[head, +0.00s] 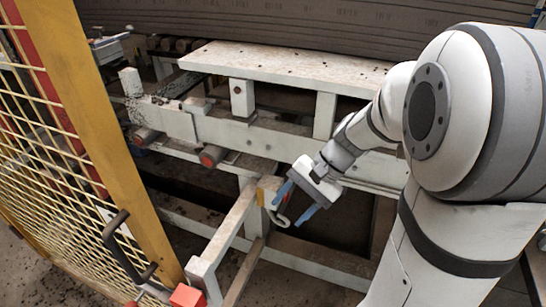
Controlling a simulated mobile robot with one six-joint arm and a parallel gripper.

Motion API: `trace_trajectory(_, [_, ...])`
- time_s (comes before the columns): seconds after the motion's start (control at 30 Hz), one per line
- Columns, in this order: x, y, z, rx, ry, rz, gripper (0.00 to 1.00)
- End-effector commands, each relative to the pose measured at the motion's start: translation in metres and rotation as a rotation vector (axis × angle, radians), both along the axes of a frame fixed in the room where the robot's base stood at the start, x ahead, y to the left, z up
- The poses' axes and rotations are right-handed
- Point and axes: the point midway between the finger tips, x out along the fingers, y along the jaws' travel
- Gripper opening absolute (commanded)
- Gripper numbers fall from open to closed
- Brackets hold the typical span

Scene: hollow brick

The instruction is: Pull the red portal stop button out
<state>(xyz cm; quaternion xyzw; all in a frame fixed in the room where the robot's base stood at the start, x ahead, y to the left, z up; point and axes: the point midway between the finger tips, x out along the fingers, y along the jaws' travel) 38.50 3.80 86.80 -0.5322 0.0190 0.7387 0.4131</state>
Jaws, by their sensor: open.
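My gripper (287,213) is near the middle of the view, with its two blue fingers spread apart and nothing seen between them. A pale curved piece (280,219) shows by the fingertips. I cannot make out a red button on this box; the gripper partly covers that area. Whether the fingers touch the box cannot be told.
A yellow mesh gate (115,130) with a dark handle (116,232) stands at left. A red block (187,296) sits at the bottom edge. White machine beams (290,68) and rollers with reddish ends (212,156) lie behind.

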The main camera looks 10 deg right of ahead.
Motion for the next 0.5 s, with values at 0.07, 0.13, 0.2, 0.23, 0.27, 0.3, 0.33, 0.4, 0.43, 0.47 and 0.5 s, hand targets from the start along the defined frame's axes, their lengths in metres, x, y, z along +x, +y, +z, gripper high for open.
trace_trajectory(0.07, [0.024,-0.002,-0.045,0.12,0.075,-0.107,0.55])
trace_trajectory(0.13, [0.046,-0.005,-0.068,0.229,0.129,-0.199,0.55])
trace_trajectory(0.2, [0.068,-0.012,-0.092,0.337,0.175,-0.293,0.55])
trace_trajectory(0.23, [0.078,-0.015,-0.102,0.386,0.194,-0.333,0.55])
trace_trajectory(0.27, [0.088,-0.02,-0.113,0.433,0.211,-0.372,0.55])
trace_trajectory(0.3, [0.101,-0.027,-0.128,0.496,0.23,-0.426,0.55])
trace_trajectory(0.33, [0.111,-0.033,-0.139,0.544,0.245,-0.465,0.55])
trace_trajectory(0.4, [0.133,-0.049,-0.166,0.653,0.272,-0.557,0.55])
trace_trajectory(0.43, [0.142,-0.056,-0.176,0.699,0.281,-0.593,0.55])
trace_trajectory(0.47, [0.15,-0.064,-0.186,0.742,0.287,-0.628,0.55])
trace_trajectory(0.5, [0.16,-0.074,-0.199,0.794,0.294,-0.671,0.55])
